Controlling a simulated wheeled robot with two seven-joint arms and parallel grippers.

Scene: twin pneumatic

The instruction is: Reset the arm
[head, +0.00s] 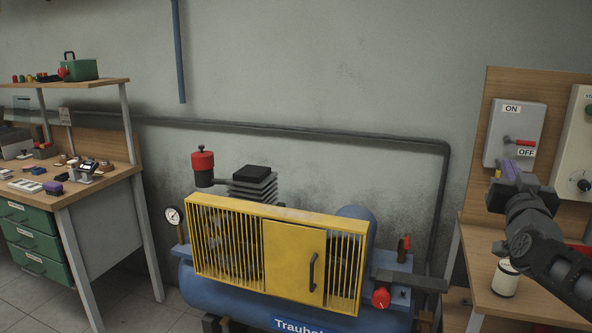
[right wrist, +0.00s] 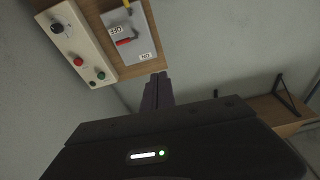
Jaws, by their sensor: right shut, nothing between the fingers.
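My right gripper (head: 506,174) is at the right of the head view, in front of the lower part of the grey switch box (head: 515,125). Its dark fingers are shut with nothing between them. In the right wrist view the fingers (right wrist: 157,88) show closed together, below and apart from the switch box (right wrist: 130,38). The box has a red lever (head: 520,142) lying roughly sideways, just above the OFF label, with the ON label higher up. The lever also shows in the wrist view (right wrist: 126,41). My left gripper is not in view.
A blue compressor (head: 230,300) with a yellow guard (head: 295,265) stands in the middle. A control panel (right wrist: 78,50) with a knob and buttons is beside the switch box. A small jar (head: 506,278) stands on the right bench. A cluttered workbench (head: 100,180) is at left.

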